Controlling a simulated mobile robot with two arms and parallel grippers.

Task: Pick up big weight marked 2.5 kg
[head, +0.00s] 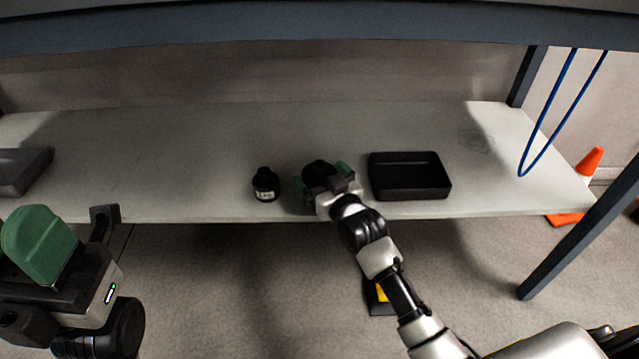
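A dark, rounded weight (317,171) stands on the light shelf near its front edge, partly hidden by my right gripper (323,182). Its marking does not show. The green-padded fingers of my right gripper are on either side of this weight; whether they press on it I cannot tell. A second black weight (265,182) with a small white label stands just left of it, apart from the gripper; the label is too small to read. My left gripper (72,232) is at the lower left, in front of the shelf, with its fingers apart and nothing between them.
A black open tray (410,194) sits just right of my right gripper and looks empty. A grey tray (22,172) is at the shelf's left end. A blue cable loop (535,160) hangs at the right, near a frame post. The shelf (180,140) is clear behind the weights.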

